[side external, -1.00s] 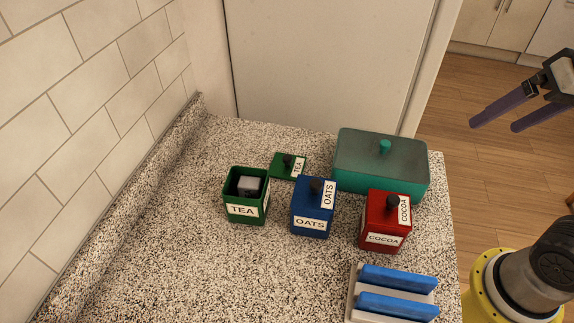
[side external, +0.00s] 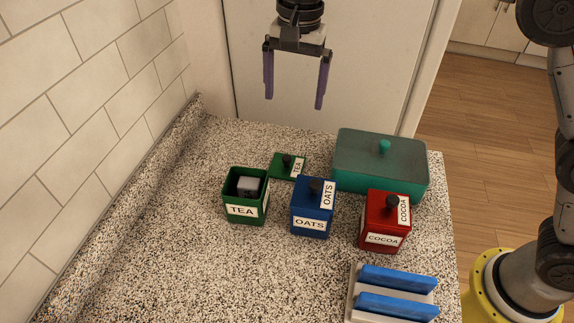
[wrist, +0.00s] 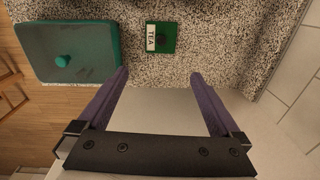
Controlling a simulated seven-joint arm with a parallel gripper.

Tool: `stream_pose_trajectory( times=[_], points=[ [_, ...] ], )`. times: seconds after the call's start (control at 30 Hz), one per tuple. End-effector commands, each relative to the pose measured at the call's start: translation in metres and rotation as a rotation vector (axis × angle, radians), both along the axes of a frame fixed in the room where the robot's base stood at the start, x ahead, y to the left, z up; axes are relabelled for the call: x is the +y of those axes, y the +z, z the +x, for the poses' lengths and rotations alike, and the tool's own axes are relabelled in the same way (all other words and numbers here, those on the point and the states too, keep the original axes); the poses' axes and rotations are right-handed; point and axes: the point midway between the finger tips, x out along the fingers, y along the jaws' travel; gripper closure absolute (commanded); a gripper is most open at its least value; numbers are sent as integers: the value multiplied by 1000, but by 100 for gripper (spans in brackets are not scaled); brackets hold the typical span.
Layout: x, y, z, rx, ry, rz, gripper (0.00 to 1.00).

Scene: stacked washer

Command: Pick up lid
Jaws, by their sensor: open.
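The green lid (side external: 283,166) with a dark knob and a TEA label lies flat on the speckled counter, behind the open green TEA canister (side external: 246,197). A grey block sits inside that canister. In the wrist view the lid (wrist: 161,38) lies ahead of the fingertips, roughly centred between them. My gripper (side external: 294,102) is open and empty, with its purple fingers pointing down, high above the back of the counter and the lid. It also shows in the wrist view (wrist: 158,74).
A blue OATS canister (side external: 312,209) and a red COCOA canister (side external: 385,224), both lidded, stand to the right. A teal lidded box (side external: 380,178) stands close to the lid's right. A rack with blue bars (side external: 395,292) is at front right. The counter's left is clear.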

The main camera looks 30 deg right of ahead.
Motion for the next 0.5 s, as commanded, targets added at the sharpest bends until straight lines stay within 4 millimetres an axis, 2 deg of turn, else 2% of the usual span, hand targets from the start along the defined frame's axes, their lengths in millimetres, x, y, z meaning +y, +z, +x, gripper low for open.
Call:
stream_pose_trajectory(
  times=[0.07, 0.2, 0.27, 0.5],
  points=[
    [11, -19, -1, 33, 22, -16, 0],
    [19, -34, -5, 50, 40, -25, 0],
    [19, -41, -5, 50, 41, -24, 0],
    [18, -86, -6, 51, 40, -25, 0]
  ],
)
